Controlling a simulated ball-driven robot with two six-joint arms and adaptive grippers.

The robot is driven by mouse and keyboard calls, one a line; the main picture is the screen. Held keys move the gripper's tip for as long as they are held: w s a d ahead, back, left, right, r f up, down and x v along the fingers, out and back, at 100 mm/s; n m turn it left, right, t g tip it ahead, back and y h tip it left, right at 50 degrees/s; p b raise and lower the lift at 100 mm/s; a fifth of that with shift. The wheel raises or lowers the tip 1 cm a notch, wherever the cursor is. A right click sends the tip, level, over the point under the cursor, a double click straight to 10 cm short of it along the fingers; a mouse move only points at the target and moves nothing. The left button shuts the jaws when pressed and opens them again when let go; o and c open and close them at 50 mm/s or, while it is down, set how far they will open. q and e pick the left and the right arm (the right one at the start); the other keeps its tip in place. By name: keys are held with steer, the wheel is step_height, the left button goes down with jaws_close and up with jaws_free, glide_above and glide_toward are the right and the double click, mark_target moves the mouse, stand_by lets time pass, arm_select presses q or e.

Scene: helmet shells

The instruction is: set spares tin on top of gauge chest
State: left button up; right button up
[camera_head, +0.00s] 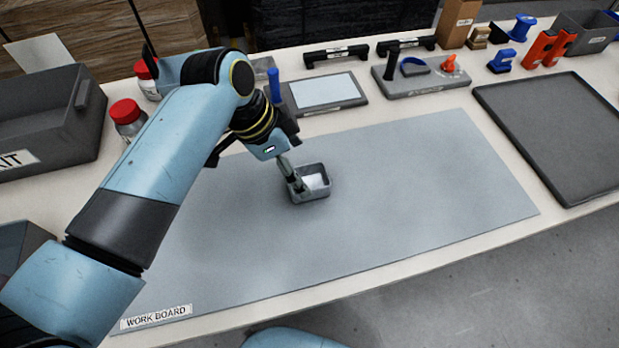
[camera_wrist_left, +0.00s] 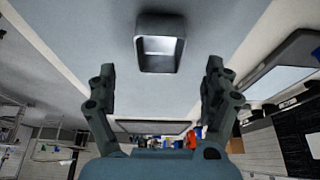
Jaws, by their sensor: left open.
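A small grey open-topped tin, which looks like the spares tin (camera_head: 318,183), stands on the work board (camera_head: 420,180). In the left wrist view the tin (camera_wrist_left: 160,45) shows at the top middle, between and beyond the fingers. My left gripper (camera_head: 295,184) is open, its fingers pointing down at the tin's left side in the head view. In the left wrist view the open left gripper (camera_wrist_left: 160,72) has clear space beside both fingers. Contact with the tin cannot be told. I cannot pick out the gauge chest by a label. My right gripper is not in view.
A dark tray (camera_head: 560,135) lies right of the board. Behind the board are a pale-topped panel (camera_head: 325,92), a grey fixture (camera_head: 425,80) and black handles (camera_head: 337,54). A grey bin (camera_head: 45,125) and red-capped bottles (camera_head: 127,112) stand left. The board's right half is clear.

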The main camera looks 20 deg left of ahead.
mark_target(315, 185)
arm_select(q)
steer(key=shift+x, duration=0.85)
steer(key=x, duration=0.4)
steer(key=shift+d+f, duration=0.15)
steer(key=shift+f, duration=0.05)
steer(key=shift+c, duration=0.4)
steer(key=c, duration=1.2)
steer(key=shift+r, duration=0.2)
